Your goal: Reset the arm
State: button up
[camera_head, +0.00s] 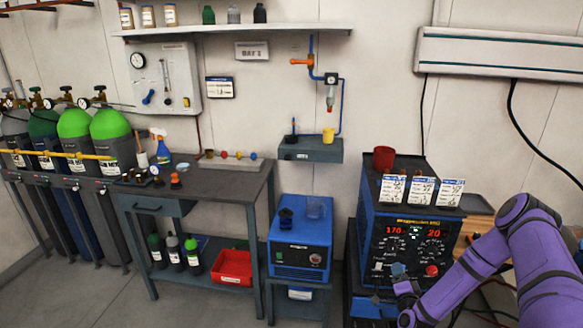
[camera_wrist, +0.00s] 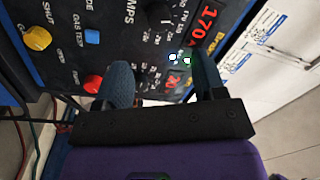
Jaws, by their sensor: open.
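My purple arm (camera_head: 492,245) reaches in from the right in the head view, bent at the elbow and slanting down to the left. My gripper (camera_head: 403,287) is low in front of the blue welding power source (camera_head: 366,235). In the wrist view my gripper (camera_wrist: 163,82) has its two dark fingers spread apart, with nothing held between them. Behind the fingers is the welder's control panel (camera_wrist: 110,20) with a yellow knob (camera_wrist: 38,38), a blue button (camera_wrist: 92,36) and a red knob (camera_wrist: 92,84). I cannot tell the exact gap to the panel.
A red cup (camera_head: 384,158) and several white cards (camera_head: 421,190) stand on the welder. A smaller blue unit (camera_head: 300,248) stands to its left, then a grey workbench (camera_head: 250,185) and gas cylinders (camera_head: 110,135). Cables run below right. Floor at front left is clear.

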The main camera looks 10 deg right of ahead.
jog(key=w+a+r+n+g+y, duration=0.1)
jog(key=w+r+n+g+y, duration=0.25)
jog(key=r, duration=0.55)
jog(key=w+a+r+n+g+y, duration=0.1)
jog(key=w+a+r+n+y, duration=0.1)
jog(key=w+r+n, duration=0.55)
jog(key=s+a+r+n+g+h, duration=0.1)
jog(key=s+a+r+g, duration=0.1)
jog(key=s+r, duration=0.5)
jog(key=s+a+r+n+g, duration=0.1)
jog(key=s+a+r, duration=0.15)
jog(key=r, duration=0.85)
jog(key=s+a+r+g+h, duration=0.15)
jog(key=s+r, duration=0.35)
jog(key=r, duration=0.5)
jog(key=s+a+r+g, duration=0.1)
jog(key=s+a+r, duration=0.1)
jog(key=s, duration=0.8)
jog(key=s+a+r+n+g, duration=0.1)
jog(key=s+r, duration=0.4)
jog(key=s, duration=0.6)
jog(key=s+a+r+n+g+y, duration=0.1)
jog(key=s+a+r+g, duration=0.1)
jog(key=s, duration=0.8)
jog(key=shift+s+a+r, duration=0.2)
jog(key=shift+a+r, duration=0.5)
jog(key=shift+a, duration=0.3)
